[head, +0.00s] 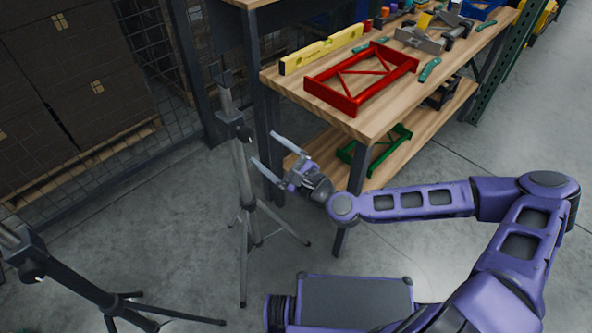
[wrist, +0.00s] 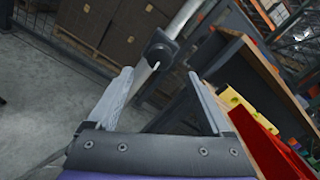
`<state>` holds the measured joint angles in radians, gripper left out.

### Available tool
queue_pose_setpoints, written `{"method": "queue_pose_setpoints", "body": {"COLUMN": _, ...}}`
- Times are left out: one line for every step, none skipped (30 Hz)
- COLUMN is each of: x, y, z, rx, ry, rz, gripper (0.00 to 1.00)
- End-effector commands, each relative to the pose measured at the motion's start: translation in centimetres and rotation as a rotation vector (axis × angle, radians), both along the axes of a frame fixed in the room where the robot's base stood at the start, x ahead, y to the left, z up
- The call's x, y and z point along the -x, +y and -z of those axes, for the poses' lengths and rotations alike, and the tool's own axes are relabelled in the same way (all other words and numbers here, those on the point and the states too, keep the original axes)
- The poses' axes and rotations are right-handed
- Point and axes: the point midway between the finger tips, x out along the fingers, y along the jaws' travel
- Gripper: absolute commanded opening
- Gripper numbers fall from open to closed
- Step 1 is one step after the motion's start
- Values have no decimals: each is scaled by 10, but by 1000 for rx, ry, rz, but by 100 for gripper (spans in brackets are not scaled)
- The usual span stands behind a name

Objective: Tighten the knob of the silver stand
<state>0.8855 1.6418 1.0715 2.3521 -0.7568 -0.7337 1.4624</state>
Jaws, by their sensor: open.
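The silver stand (head: 240,180) is upright on its tripod legs left of the workbench in the head view. Its dark knob (head: 244,133) is on a dark collar partway up the pole. In the wrist view the knob (wrist: 159,52) is a round black shape just beyond the fingertips, near the middle between them, with the silver pole (wrist: 142,78) running diagonally. My gripper (head: 264,148) is open and empty, its fingers pointing at the pole a little below the knob in the head view. Both fingers of my gripper (wrist: 160,72) show apart in the wrist view, with the knob not between them.
A second stand with a black lower part (head: 80,285) is at the lower left. The wooden workbench (head: 272,80) is close on the right, holding a red frame (head: 350,103), a yellow level (head: 322,50) and tools. Stacked boxes (head: 80,70) stand behind a mesh fence.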

Motion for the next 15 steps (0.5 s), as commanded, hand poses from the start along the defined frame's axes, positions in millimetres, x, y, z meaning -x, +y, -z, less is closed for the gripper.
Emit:
{"method": "queue_pose_setpoints", "body": {"x": 7, "y": -10, "z": -1, "rx": -2, "ry": 2, "rz": 4, "gripper": 84}}
{"method": "queue_pose_setpoints", "body": {"x": 11, "y": -15, "z": 0, "rx": -2, "ry": 2, "rz": 4, "gripper": 84}}
{"method": "queue_pose_setpoints", "body": {"x": 16, "y": -21, "z": 0, "rx": -1, "ry": 2, "rz": 4, "gripper": 84}}
{"method": "queue_pose_setpoints", "body": {"x": 20, "y": -25, "z": 0, "rx": -2, "ry": 2, "rz": 4, "gripper": 84}}
{"method": "queue_pose_setpoints", "body": {"x": 24, "y": -29, "z": 0, "rx": -2, "ry": 2, "rz": 4, "gripper": 84}}
{"method": "queue_pose_setpoints", "body": {"x": 29, "y": -35, "z": -1, "rx": -3, "ry": 1, "rz": 4, "gripper": 84}}
{"method": "queue_pose_setpoints", "body": {"x": 32, "y": -39, "z": 0, "rx": -2, "ry": 2, "rz": 4, "gripper": 84}}
{"method": "queue_pose_setpoints", "body": {"x": 35, "y": -43, "z": 0, "rx": -2, "ry": 2, "rz": 4, "gripper": 84}}
{"method": "queue_pose_setpoints", "body": {"x": 40, "y": -48, "z": 0, "rx": -2, "ry": 2, "rz": 4, "gripper": 84}}
{"method": "queue_pose_setpoints", "body": {"x": 43, "y": -52, "z": 0, "rx": -2, "ry": 2, "rz": 4, "gripper": 84}}
{"method": "queue_pose_setpoints", "body": {"x": 46, "y": -55, "z": -1, "rx": -2, "ry": 1, "rz": 4, "gripper": 84}}
{"method": "queue_pose_setpoints", "body": {"x": 49, "y": -59, "z": 0, "rx": -2, "ry": 1, "rz": 3, "gripper": 84}}
{"method": "queue_pose_setpoints", "body": {"x": 51, "y": -61, "z": 0, "rx": -2, "ry": 1, "rz": 3, "gripper": 84}}
{"method": "queue_pose_setpoints", "body": {"x": 53, "y": -64, "z": 0, "rx": -1, "ry": 2, "rz": 4, "gripper": 84}}
{"method": "queue_pose_setpoints", "body": {"x": 56, "y": -66, "z": 0, "rx": -1, "ry": 1, "rz": 2, "gripper": 84}}
